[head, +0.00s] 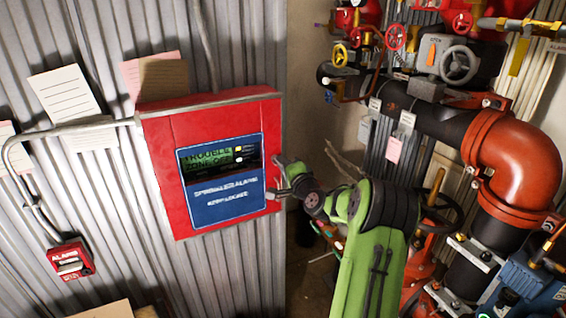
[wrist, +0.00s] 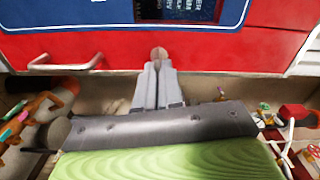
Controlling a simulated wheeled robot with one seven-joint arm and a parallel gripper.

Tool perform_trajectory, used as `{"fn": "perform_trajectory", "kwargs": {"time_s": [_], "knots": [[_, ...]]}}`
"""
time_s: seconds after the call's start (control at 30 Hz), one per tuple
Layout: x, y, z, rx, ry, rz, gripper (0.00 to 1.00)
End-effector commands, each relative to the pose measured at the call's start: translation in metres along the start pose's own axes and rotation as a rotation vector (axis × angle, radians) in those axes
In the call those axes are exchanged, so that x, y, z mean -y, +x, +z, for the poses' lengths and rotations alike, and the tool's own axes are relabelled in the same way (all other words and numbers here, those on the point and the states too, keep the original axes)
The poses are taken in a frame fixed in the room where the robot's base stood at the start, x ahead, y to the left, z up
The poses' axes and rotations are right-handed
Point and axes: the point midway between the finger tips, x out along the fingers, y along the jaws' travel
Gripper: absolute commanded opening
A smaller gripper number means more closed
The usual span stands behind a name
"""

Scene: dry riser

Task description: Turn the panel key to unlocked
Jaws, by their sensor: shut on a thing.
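The red alarm panel (head: 158,150) hangs on the corrugated wall in the head view. Its blue face (head: 222,200) has a lit display reading "TROUBLE". The panel's red body (wrist: 230,50) fills the upper part of the wrist view. My gripper (head: 282,185) is at the panel's right edge. In the wrist view its grey fingers (wrist: 157,68) are together, their tips around a small brownish rounded piece, which looks like the panel key (wrist: 158,53). The fingers hide most of it, and I cannot tell which way it is turned.
A metal handle (wrist: 65,63) sticks out beside the fingers in the wrist view. Red and black pipes with valves (head: 515,170) crowd the right side. A small red alarm box (head: 70,260) and paper notes (head: 65,93) are on the wall to the left.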

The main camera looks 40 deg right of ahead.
Motion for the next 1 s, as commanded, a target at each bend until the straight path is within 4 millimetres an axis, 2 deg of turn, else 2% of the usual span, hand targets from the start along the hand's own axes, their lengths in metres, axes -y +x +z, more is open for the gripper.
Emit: {"fn": "perform_trajectory", "kwargs": {"time_s": [0.4, 0.97, 1.0], "knots": [[-0.0006, -0.0002, -0.0008, -0.002, 0.188, -0.001, 0.0], [-0.0016, -0.0002, -0.0006, -0.002, 0.216, -0.001, 0.0], [-0.0017, -0.0002, -0.0006, -0.002, 0.216, -0.001, 0.11]]}}
